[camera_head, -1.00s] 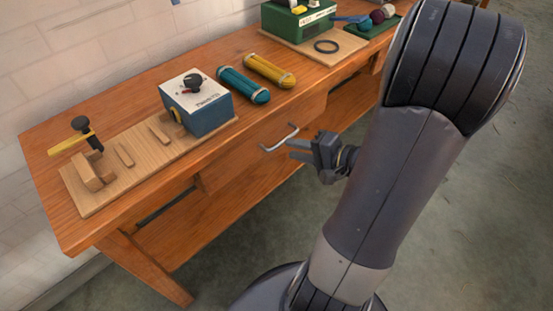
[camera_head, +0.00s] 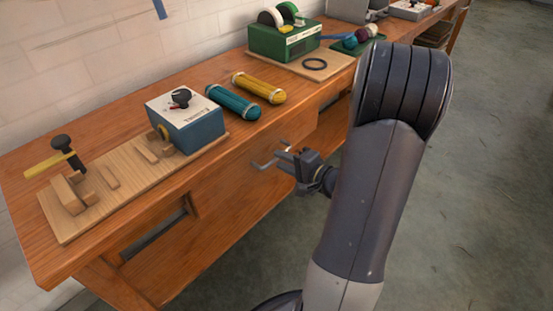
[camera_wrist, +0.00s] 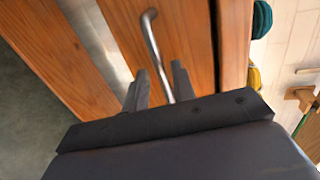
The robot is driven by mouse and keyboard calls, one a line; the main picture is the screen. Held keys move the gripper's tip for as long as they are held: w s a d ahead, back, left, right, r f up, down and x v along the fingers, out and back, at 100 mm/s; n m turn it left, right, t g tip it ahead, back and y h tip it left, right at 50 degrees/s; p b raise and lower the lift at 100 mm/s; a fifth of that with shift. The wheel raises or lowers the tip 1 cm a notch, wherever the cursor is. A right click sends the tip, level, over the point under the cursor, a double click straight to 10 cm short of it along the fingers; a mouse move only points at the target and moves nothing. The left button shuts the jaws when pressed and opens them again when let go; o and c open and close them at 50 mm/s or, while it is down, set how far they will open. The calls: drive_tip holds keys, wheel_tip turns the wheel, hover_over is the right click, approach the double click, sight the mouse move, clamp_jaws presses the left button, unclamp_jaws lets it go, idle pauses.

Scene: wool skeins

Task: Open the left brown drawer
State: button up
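The left brown drawer (camera_head: 225,185) is set in the front of the wooden bench, and its front looks about level with the bench front. Its bent metal handle (camera_head: 262,164) sticks out from it. My gripper (camera_head: 283,156) is at the handle's right end, with its fingers pointing at the drawer. In the wrist view the handle (camera_wrist: 152,35) runs down between the two fingertips of my gripper (camera_wrist: 161,75). The fingers are apart, with a gap seen on each side of the bar. The handle's lower end is partly hidden by my gripper.
On the bench (camera_head: 100,128) stand a blue-white box (camera_head: 190,125) on a wooden board, teal (camera_head: 234,102) and yellow (camera_head: 259,88) skeins, and a green machine (camera_head: 285,40). A dark slot (camera_head: 155,235) lies left of the drawer. The floor at right is clear.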

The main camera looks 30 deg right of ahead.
drive_tip(key=shift+x, duration=1.4)
drive_tip(key=shift+c, duration=0.5)
clamp_jaws()
